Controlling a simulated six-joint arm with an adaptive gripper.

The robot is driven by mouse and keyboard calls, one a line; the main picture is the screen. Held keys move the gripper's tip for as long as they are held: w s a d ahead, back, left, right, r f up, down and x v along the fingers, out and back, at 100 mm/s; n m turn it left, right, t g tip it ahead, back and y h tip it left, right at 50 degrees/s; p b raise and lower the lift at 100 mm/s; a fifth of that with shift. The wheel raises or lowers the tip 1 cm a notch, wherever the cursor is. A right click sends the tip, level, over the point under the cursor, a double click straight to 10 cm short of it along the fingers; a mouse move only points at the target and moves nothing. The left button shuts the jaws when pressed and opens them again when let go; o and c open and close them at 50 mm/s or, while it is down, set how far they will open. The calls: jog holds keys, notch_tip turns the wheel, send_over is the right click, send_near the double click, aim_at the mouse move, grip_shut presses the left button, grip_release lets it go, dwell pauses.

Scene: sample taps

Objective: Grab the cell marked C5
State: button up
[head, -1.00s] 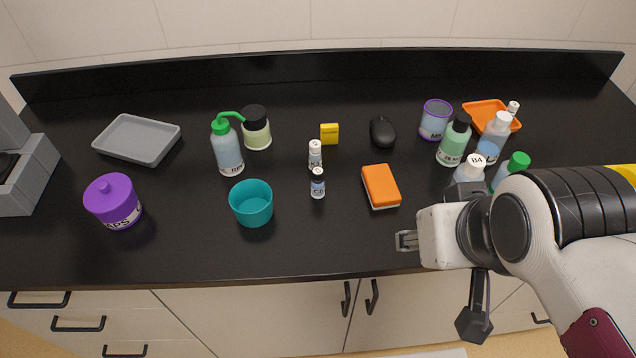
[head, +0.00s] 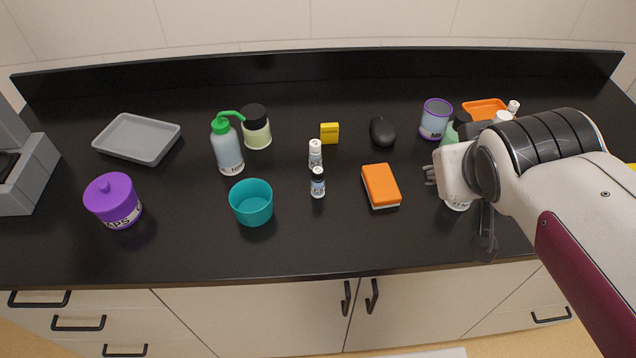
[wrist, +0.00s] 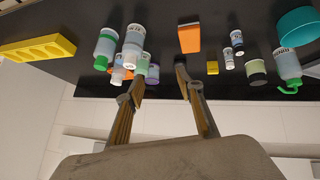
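Two small white vials stand close together mid-counter in the head view. My gripper (head: 430,174) is well to the right of both vials, past the orange sponge. In the wrist view its fingers (wrist: 160,72) are apart with nothing between them.
The orange sponge (head: 381,186) lies between the vials and my gripper. A teal cup (head: 251,203) and a wash bottle (head: 228,150) stand left of the vials. A yellow box (head: 329,133) and black mouse (head: 382,131) lie behind. Several bottles crowd the right, partly hidden by my arm.

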aim_at(318, 182)
jog(key=w+d+r+n+t, duration=0.2)
jog(key=w, duration=0.5)
jog(key=w+d+r+n+t, duration=0.1)
jog(key=w+d, duration=0.1)
jog(key=w, duration=0.5)
jog(key=w+a+f+n+t+y, duration=0.25)
jog(key=w+n, duration=0.25)
jog(key=w, duration=0.4)
jog(key=s+a+f+n+g+y, duration=0.1)
jog(key=a+f+g+y, duration=0.1)
jog(key=a+f+y, duration=0.1)
jog(key=s+a+f+n+g+y, duration=0.1)
jog(key=a+f+n+y, duration=0.1)
jog(key=f, duration=0.3)
jog(key=a+f+n+g+y, duration=0.2)
jog(key=a+f+y, duration=0.2)
jog(key=y, duration=0.1)
jog(key=shift+s+a+g, duration=0.25)
jog(key=shift+s+g, duration=0.1)
jog(key=shift+s, duration=0.05)
jog(key=s+f+g+y, duration=0.1)
jog(key=s, duration=0.1)
jog(key=s+a+f+n+g, duration=0.1)
jog(key=s, duration=0.1)
jog(key=s+f+g+y, duration=0.1)
jog(key=s, duration=0.1)
jog(key=shift+s+a+f+n+g+y, duration=0.1)
jog(key=shift+a+n+g+y, duration=0.2)
jog(key=shift+n+g+y, duration=0.1)
jog(key=shift+s, duration=0.4)
